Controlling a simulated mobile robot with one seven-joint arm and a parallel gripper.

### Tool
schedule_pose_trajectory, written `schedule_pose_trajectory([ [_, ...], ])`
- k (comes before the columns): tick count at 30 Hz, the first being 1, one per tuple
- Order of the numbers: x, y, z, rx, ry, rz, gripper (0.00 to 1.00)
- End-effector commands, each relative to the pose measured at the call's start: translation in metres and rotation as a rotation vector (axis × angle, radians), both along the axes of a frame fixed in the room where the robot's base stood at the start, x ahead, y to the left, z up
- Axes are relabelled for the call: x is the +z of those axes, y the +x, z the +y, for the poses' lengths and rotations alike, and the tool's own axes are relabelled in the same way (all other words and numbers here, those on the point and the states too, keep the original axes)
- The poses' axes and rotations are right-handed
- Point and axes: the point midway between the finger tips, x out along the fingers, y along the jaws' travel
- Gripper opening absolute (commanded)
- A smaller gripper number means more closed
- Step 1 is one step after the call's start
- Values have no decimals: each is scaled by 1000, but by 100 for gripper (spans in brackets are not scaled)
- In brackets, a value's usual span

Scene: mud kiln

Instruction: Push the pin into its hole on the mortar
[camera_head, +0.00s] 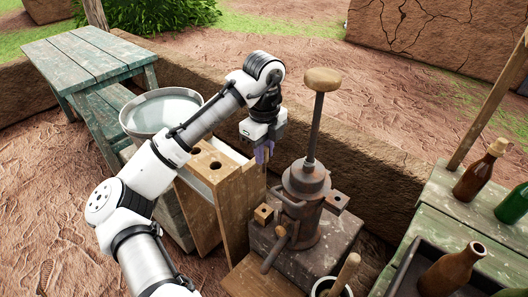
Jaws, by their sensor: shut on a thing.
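The mortar (305,186) looks like the dark metal body with a tall plunger rod and wooden knob, standing upright on a worn block right of centre. Small blocks with dark holes sit beside it, one wooden (263,213) at its left and one (338,199) at its right. I cannot tell which hole is the pin's. My gripper (265,152) points down to the left of the mortar, above the wooden block. It is shut on a thin upright piece, seemingly the pin (266,169), which is mostly hidden. Its tip appears apart from the block.
A wooden box (232,190) with holes stands left of the mortar, with a metal basin (160,112) behind it. A bench with bottles (473,172) is at the right. A small pot with a wooden handle (345,270) stands in front. A low mud wall runs behind.

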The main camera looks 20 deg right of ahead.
Motion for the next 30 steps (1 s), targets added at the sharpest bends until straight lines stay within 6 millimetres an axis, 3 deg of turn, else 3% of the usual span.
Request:
schedule_pose_trajectory([
  [21, 44, 0, 0, -1, 0, 0, 4],
  [30, 44, 0, 0, -1, 0, 0, 4],
])
